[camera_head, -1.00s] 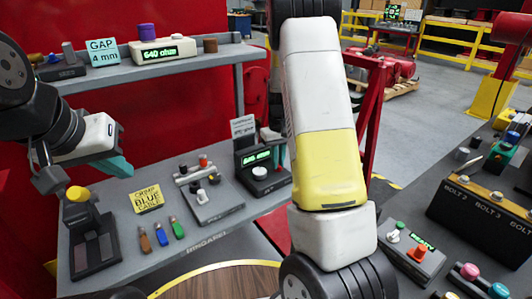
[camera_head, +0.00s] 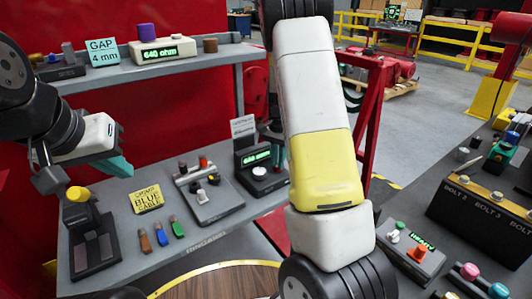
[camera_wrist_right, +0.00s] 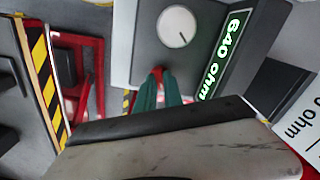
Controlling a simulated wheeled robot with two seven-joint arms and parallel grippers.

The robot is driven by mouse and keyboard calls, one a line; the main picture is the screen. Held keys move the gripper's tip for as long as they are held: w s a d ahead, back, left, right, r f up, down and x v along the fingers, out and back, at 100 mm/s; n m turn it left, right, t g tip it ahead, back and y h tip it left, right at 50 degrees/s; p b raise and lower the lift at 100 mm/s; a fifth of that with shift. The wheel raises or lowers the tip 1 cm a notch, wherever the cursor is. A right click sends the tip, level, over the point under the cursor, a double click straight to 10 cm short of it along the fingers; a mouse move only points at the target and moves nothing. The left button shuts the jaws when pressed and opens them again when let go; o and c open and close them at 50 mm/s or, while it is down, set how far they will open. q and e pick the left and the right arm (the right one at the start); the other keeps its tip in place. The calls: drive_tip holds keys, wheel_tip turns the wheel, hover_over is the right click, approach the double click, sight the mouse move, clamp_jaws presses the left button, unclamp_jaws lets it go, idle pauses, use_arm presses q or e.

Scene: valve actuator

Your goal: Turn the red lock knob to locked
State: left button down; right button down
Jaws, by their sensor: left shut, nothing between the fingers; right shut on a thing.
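The red lock knob (camera_wrist_right: 157,73) shows as a small red piece on the front of a grey dial unit, at the tips of my right gripper (camera_wrist_right: 159,84) in the right wrist view. The right gripper's teal fingers are shut on it and hide most of it. Whether its mark points to locked cannot be seen. The dial unit (camera_wrist_right: 205,20) has a white dial and a green display reading 640 ohm. In the head view the unit (camera_head: 247,180) stands on the grey bench, partly behind my right arm. My left gripper (camera_head: 120,167) is shut and empty above the bench's left side.
The grey bench (camera_head: 115,195) also carries a yellow note (camera_head: 147,199), several coloured cable pieces, a panel with knobs (camera_head: 208,197) and a yellow-topped stand (camera_head: 88,240). A shelf (camera_head: 200,55) holds a second 640 ohm meter (camera_head: 162,51). Another worktable is at the right.

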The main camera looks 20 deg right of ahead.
drive_tip(key=shift+m, duration=1.9)
drive_tip(key=c, duration=1.5)
unclamp_jaws()
drive_tip(key=shift+o, duration=0.2)
wheel_tip(320, 180, up, 7)
drive_tip(key=shift+r, duration=0.4)
